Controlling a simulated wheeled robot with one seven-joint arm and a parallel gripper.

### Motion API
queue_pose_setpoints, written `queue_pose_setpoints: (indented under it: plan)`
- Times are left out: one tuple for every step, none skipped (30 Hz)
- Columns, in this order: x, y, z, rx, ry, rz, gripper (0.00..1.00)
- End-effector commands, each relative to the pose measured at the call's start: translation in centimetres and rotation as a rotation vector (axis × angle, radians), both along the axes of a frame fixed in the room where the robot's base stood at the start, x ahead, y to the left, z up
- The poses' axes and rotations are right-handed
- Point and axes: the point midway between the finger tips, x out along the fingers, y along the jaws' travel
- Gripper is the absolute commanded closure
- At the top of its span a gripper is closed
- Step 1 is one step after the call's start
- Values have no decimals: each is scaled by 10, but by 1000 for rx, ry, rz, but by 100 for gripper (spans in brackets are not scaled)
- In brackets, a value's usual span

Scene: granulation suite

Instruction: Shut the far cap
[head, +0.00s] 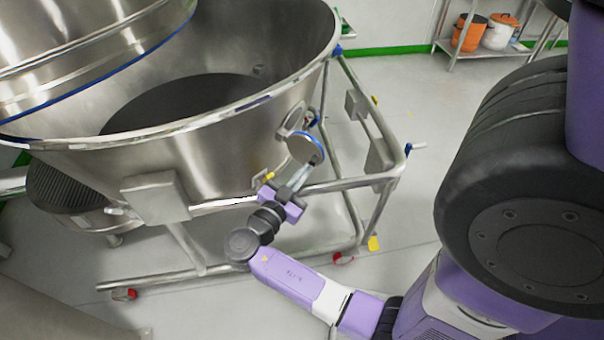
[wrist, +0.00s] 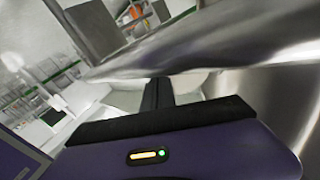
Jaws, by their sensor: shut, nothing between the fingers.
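The far cap (head: 306,148) is a round metal disc with a blue rim. In the head view it stands swung out from a round port (head: 291,121) on the side of the big steel bowl (head: 235,155). My gripper (head: 303,174) is just below the cap, its fingers shut and empty. The fingertips look close to the cap's lower edge; I cannot tell whether they touch it. In the wrist view the shut dark fingers (wrist: 158,94) point towards a blurred, shiny metal surface (wrist: 215,50). The cap cannot be made out clearly there.
A tubular steel frame (head: 345,184) on castors carries the bowl, with rails close to my gripper and forearm. A flat metal plate (head: 156,198) sits on the bowl's front. Floor right of the frame is clear.

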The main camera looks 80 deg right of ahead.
Motion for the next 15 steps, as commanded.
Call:
queue_pose_setpoints:
  plan:
    - [-5,-1,-5,-4,5,25,100]
    - [-7,-3,-6,-9,7,44,100]
    - [-10,-5,-7,-16,10,73,100]
    - [-12,-7,-8,-22,13,95,100]
    - [-14,-9,-8,-28,15,117,100]
    - [-16,-12,-9,-36,18,146,100]
    - [-18,-14,-9,-41,20,166,100]
    - [-20,-17,-10,-46,22,185,100]
    - [-22,-20,-10,-53,24,207,100]
    - [-23,-23,-9,-55,24,215,100]
    - [-24,-25,-9,-57,23,220,100]
    - [-25,-27,-8,-57,22,220,100]
    - [-26,-29,-7,-57,23,219,100]
    - [-27,-30,-7,-57,23,219,100]
    - [-28,-32,-6,-57,23,220,100]
